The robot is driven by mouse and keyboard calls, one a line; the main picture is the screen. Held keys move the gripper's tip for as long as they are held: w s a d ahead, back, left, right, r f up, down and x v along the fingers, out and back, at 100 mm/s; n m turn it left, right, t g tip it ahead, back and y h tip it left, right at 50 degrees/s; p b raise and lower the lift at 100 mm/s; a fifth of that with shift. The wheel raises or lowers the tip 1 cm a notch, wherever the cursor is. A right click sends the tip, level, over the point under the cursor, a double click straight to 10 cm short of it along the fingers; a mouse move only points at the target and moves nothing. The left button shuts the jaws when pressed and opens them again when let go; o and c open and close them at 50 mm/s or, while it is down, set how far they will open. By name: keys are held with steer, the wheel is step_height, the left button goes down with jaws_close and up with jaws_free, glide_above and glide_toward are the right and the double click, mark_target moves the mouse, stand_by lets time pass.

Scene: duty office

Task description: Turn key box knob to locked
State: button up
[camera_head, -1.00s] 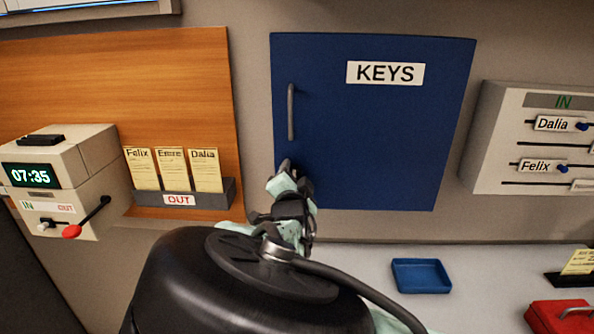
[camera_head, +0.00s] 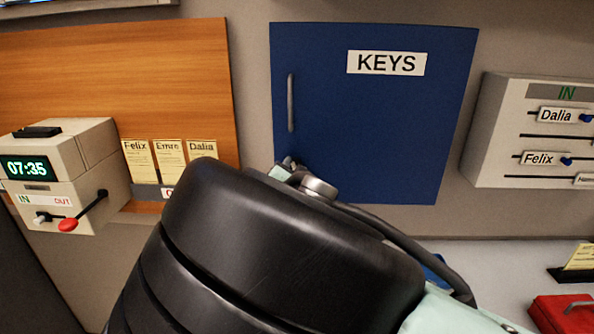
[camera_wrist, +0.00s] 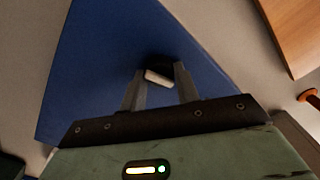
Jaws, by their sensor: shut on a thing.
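The blue key box (camera_head: 400,120) with a KEYS label is on the wall, its door closed and a grey upright handle (camera_head: 291,103) at the door's left. My gripper (camera_head: 290,163) is at the door's lower left corner, mostly hidden behind my arm in the head view. In the wrist view my gripper (camera_wrist: 159,82) has its two fingers on either side of the knob (camera_wrist: 158,76), a dark base with a pale bar, and is shut on it. The blue door (camera_wrist: 90,70) fills the background there. Any lock marking is hidden.
Left are a clock box (camera_head: 62,170) with a red-ended lever and a card rack (camera_head: 172,165). Right is an IN board (camera_head: 530,135) with name sliders. A blue tray (camera_head: 440,268), partly hidden by my arm, and a red box (camera_head: 565,314) stand on the counter.

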steer(key=n, duration=1.1)
steer(key=shift+n, duration=0.4)
steer(key=shift+a+n+p, duration=0.1)
steer(key=shift+n+p, duration=0.5)
steer(key=shift+n, duration=0.9)
steer(key=o, duration=1)
